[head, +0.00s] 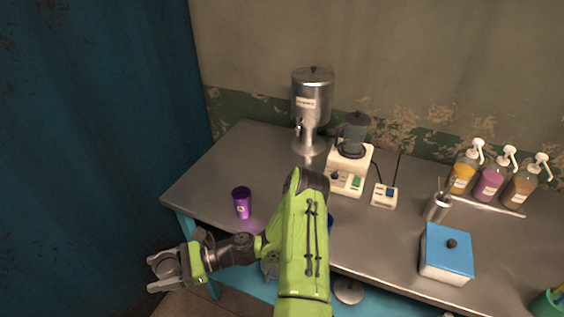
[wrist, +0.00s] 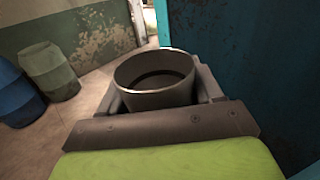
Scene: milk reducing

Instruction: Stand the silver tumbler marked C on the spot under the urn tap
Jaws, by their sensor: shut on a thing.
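My gripper (head: 154,272) is off the left front corner of the table, out over the floor. It is shut on a silver tumbler (head: 167,266). The wrist view shows this tumbler (wrist: 155,98) from above, its open rim between the jaws and its inside dark. No letter C can be read on it. The steel urn (head: 312,108) stands at the back of the table, with its tap (head: 298,127) on the left front side. The gripper and tumbler are well apart from the urn. No marked spot can be made out under the tap.
A purple cup (head: 242,206) stands near the table's left front. A blender (head: 349,168) and switch box (head: 384,196) are right of the urn. Another metal cup (head: 437,208), pump bottles (head: 489,183) and a blue-lidded box (head: 446,256) stand farther right. The table's left part (head: 222,172) is mostly clear.

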